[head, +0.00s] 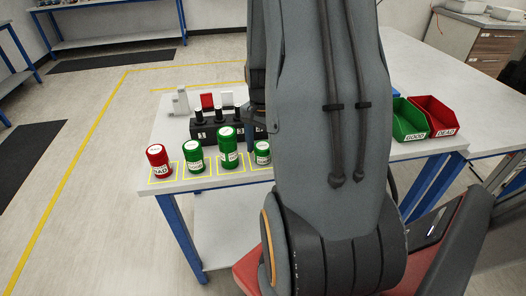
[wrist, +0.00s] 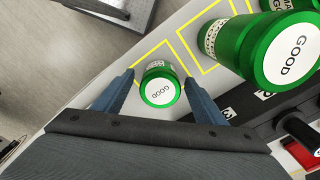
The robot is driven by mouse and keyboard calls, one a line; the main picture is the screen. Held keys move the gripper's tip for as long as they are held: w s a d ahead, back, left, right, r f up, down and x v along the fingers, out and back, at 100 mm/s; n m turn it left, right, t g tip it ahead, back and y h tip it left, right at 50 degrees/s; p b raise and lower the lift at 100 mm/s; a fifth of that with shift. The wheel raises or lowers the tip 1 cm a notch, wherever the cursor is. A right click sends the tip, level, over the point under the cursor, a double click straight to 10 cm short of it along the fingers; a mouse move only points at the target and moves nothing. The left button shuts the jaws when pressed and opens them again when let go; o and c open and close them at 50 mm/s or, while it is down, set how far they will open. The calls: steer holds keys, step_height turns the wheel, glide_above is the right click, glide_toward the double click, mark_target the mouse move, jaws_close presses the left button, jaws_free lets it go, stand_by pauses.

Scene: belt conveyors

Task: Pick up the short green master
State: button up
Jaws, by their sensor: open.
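The short green master (wrist: 161,85) is a small green cylinder with a white top label reading GOOD. In the wrist view it lies between the two fingers of my gripper (wrist: 159,80), which is open, with a gap visible on each side. In the head view the short green master (head: 262,153) stands at the right end of a row on the table, its right side partly covered by my arm.
A taller green cylinder (head: 228,148) stands beside it, then another green one (head: 194,157) and a red one (head: 158,161). A black block (head: 207,135) with posts sits behind. Green (head: 408,121) and red (head: 434,115) bins are at right.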

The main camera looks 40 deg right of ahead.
steer(key=shift+c, duration=0.4)
steer(key=c, duration=1.2)
steer(key=shift+c, duration=0.2)
